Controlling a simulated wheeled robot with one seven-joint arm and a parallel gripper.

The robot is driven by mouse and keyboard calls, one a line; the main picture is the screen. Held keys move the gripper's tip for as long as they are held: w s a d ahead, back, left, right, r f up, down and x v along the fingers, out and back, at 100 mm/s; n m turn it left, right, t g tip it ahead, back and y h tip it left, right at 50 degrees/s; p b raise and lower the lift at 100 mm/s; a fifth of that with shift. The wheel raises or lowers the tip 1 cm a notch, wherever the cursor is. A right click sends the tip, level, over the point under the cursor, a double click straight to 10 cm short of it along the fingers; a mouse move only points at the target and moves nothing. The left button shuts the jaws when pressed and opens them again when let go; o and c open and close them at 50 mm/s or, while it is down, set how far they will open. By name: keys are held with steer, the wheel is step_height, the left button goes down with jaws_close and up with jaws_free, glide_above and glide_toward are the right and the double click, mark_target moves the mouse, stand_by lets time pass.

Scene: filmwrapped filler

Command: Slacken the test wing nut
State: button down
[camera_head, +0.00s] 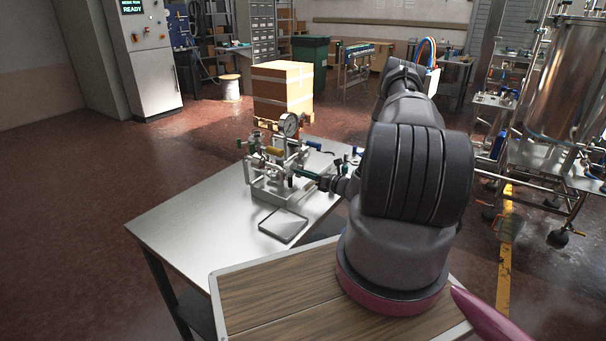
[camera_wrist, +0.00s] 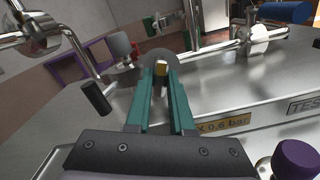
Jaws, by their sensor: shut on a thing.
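My gripper (camera_wrist: 160,75) has two teal fingers. They are closed on a small brass-coloured piece (camera_wrist: 160,67), which looks like the wing nut, in front of a dark grey round part. The fingers hide most of its shape, and I cannot tell how far it is turned. In the head view my gripper (camera_head: 304,174) reaches from the right to the metal valve rig (camera_head: 272,186) on the steel table (camera_head: 185,220). The wing nut cannot be made out there.
A round pressure gauge (camera_head: 289,124) tops the rig, with pipes and handles crowding around it. A shallow metal tray (camera_head: 283,225) lies in front of the rig. A purple knob (camera_wrist: 296,158) is at lower right in the wrist view. The table's left part is clear.

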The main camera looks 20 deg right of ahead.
steer(key=shift+f, duration=0.1)
steer(key=c, duration=0.8)
jaws_free()
steer(key=v, duration=1.1)
steer(key=shift+w, duration=0.1)
